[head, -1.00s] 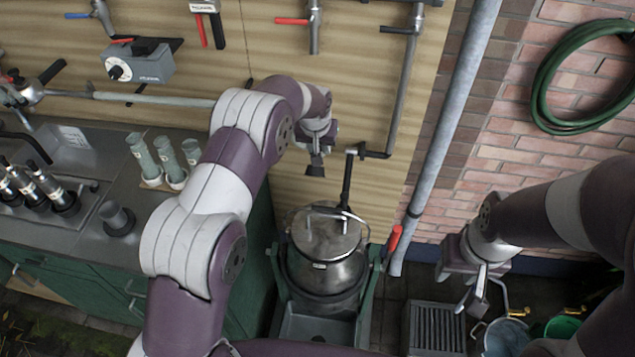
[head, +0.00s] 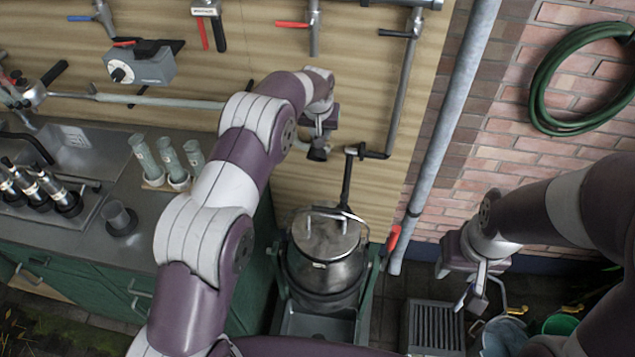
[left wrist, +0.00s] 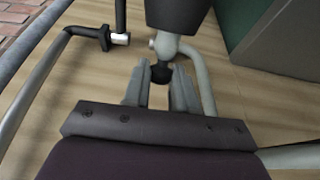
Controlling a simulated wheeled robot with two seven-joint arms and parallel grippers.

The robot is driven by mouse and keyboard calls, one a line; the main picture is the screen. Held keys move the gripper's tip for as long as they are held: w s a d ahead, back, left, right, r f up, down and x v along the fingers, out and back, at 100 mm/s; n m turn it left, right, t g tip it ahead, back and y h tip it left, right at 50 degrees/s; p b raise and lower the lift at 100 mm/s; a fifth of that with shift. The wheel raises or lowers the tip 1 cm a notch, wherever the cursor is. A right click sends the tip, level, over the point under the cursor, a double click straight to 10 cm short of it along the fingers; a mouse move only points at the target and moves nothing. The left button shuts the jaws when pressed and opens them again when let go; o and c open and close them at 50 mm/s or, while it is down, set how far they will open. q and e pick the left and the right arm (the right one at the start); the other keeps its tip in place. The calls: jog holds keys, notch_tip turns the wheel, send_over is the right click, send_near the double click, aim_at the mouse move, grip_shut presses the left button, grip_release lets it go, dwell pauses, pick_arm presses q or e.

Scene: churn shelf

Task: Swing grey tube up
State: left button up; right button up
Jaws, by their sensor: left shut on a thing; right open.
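A grey tube (head: 165,101) runs along the board from the valve at the left and passes behind my left arm. In the left wrist view a bent grey tube (left wrist: 207,95) ends in a wide black tip (left wrist: 178,12). My left gripper (left wrist: 160,88) is shut at a small black knob (left wrist: 161,72) beside this bend. In the head view my left gripper (head: 320,136) is in front of the board, with a black tip (head: 317,153) just below it. The arm hides how the pieces join. My right gripper (head: 472,297) is open and empty at the lower right.
A lidded metal churn (head: 325,265) stands below my left gripper in a green frame. Another grey tube (head: 400,95) hangs close on the right, joined to a black downpipe (head: 346,180). A counter (head: 90,215) with glass tubes lies left. A slanted wall pipe (head: 450,130) stands right.

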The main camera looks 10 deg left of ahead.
pick_arm(q)
jog(key=shift+w+r, duration=0.2)
jog(key=shift+w, duration=0.25)
jog(key=shift+w+r, duration=0.2)
jog(key=shift+w, duration=0.25)
jog(key=shift+p, duration=0.3)
jog(key=shift+w+r+p, duration=0.3)
jog(key=shift+w+p, duration=0.2)
jog(key=shift+w, duration=0.3)
jog(key=o, duration=0.4)
jog(key=shift+w+p, duration=0.2)
jog(key=shift+p, duration=0.1)
jog(key=o, duration=0.5)
jog(key=shift+f, duration=0.1)
jog(key=shift+w, duration=0.1)
